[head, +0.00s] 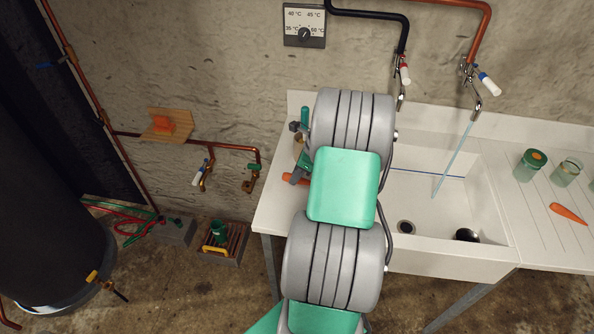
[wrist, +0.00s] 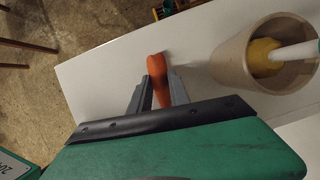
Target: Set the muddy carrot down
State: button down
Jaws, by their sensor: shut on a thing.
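The carrot (wrist: 157,68) is orange-brown and sits between the two grey fingers of my gripper (wrist: 157,92) in the wrist view. My gripper is shut on it, and its rounded end sticks out beyond the fingertips. The carrot is over the white counter left of the sink; I cannot tell whether it touches the surface. In the head view part of the carrot (head: 296,179) shows at the left of my arm, which hides most of the gripper. Mud on it is hard to make out.
A beige pot (wrist: 232,62) holding something yellow with a white handle stands close right of the carrot. The white sink (head: 440,205) has water running into it. The counter's edge (wrist: 85,95) is near.

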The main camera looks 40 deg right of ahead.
jog(key=shift+f, duration=0.2)
jog(key=c, duration=1.2)
grip_release()
jog(key=shift+c, duration=0.2)
jog(key=shift+f+b, duration=0.15)
jog(key=shift+b, duration=0.4)
